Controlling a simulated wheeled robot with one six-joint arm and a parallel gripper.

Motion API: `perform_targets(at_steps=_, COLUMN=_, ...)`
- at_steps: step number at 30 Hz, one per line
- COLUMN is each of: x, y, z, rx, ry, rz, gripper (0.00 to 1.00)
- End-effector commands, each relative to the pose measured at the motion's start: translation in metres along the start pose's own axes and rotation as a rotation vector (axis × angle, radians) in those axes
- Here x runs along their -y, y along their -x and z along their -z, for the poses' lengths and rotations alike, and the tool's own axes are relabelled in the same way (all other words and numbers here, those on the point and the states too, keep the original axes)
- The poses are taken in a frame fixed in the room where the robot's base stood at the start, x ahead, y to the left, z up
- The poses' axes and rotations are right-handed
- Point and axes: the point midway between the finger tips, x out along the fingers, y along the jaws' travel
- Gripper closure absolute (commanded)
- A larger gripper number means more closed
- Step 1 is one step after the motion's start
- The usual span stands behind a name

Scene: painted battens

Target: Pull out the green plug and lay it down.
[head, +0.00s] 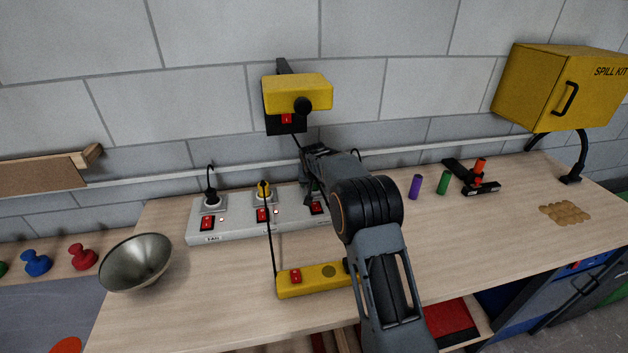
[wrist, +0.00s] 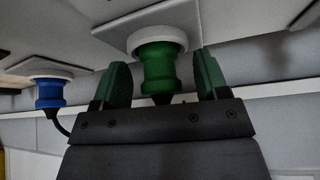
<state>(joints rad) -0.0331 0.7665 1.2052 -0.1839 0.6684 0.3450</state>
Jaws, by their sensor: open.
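The green plug (wrist: 158,68) sits in a round white socket (wrist: 157,40) in the wrist view, with a dark cord end at its outer side. My gripper (wrist: 162,75) is open, with one finger on each side of the plug and a visible gap on both sides. In the head view my gripper (head: 312,188) is over the right part of the grey power strip (head: 240,232), and my arm hides the green plug. A blue plug (wrist: 48,93) with a black cord sits in a neighbouring socket in the wrist view.
A black plug (head: 211,194) and a yellow plug (head: 264,189) stand in the strip. A yellow switch box (head: 310,281) lies in front, with a metal bowl (head: 136,262) to the left. Purple (head: 415,187) and green (head: 442,183) cylinders stand right of my arm.

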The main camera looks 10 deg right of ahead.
Motion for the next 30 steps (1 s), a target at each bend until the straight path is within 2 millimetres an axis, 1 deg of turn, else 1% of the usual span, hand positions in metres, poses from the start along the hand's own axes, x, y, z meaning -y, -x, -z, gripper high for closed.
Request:
perform_targets(at_steps=7, x=0.0001, y=-0.0003, z=-0.0001, rx=0.0, ry=0.0, rz=0.0, gripper=0.33)
perform_targets(at_steps=18, x=-0.0001, y=-0.0002, z=-0.0002, rx=0.0, ry=0.0, rz=0.0, gripper=0.69)
perform_targets(at_steps=19, x=-0.0001, y=-0.0002, z=-0.0002, rx=0.0, ry=0.0, rz=0.0, gripper=0.43)
perform_targets(at_steps=21, x=-0.0001, y=-0.0002, z=-0.0002, rx=0.001, ry=0.0, rz=0.0, gripper=0.37)
perform_targets(at_steps=23, x=-0.0001, y=-0.0002, z=-0.0002, rx=0.001, ry=0.0, rz=0.0, gripper=0.32)
perform_targets(at_steps=30, x=0.0001, y=0.0007, z=-0.0001, rx=0.0, ry=0.0, rz=0.0, gripper=0.32)
